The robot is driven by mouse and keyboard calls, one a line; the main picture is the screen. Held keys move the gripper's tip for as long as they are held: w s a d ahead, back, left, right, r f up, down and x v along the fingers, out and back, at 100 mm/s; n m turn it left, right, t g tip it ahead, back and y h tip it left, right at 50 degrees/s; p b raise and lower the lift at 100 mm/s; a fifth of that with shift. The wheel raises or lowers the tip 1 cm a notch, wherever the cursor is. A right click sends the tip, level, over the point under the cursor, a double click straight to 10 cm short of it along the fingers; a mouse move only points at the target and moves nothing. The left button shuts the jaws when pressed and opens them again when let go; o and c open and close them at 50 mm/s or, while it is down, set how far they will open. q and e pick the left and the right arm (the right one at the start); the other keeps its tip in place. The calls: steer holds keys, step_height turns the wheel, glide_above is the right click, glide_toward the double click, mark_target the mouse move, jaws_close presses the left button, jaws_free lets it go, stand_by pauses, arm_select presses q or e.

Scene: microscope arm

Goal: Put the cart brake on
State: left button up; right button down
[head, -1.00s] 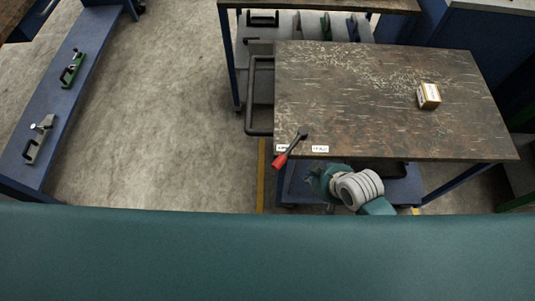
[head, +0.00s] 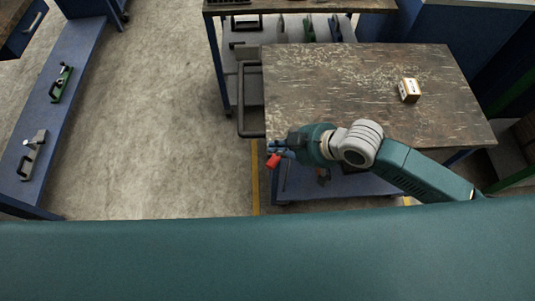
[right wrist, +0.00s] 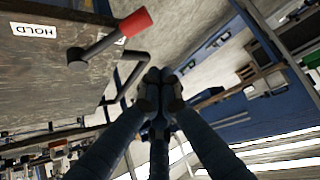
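The cart (head: 350,85) has a worn dark top and a black push handle on its left side. Its brake lever has a red grip (head: 272,160), showing at the near-left corner. In the right wrist view the lever's red grip (right wrist: 134,22) points up and right from its dark pivot, apart from my fingers. A HOLD label (right wrist: 35,30) lies left of the pivot. My right gripper (head: 282,148) is beside the red grip and hides the pivot and labels in the head view. In the right wrist view its fingertips (right wrist: 160,78) are together, with nothing seen between them. My left gripper is not in view.
A small box (head: 409,90) stands on the cart top. Another cart stands behind it. A blue bench (head: 65,120) with green and grey clamp-like items is on the left. The floor (head: 160,120) between bench and cart is clear.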

mark_target(270, 160)
steer(key=p+x, duration=0.2)
steer(key=x, duration=0.7)
steer(key=s+d+p, duration=0.1)
steer(key=s+d+f+p, duration=0.1)
steer(key=shift+d+f, duration=0.25)
steer(key=shift+d, duration=0.1)
steer(key=shift+a, duration=0.1)
steer(key=shift+s+d+f+n+g+y+b, duration=0.1)
steer(key=shift+s+d+n+g+y+b, duration=0.2)
steer(key=shift+n+b, duration=0.35)
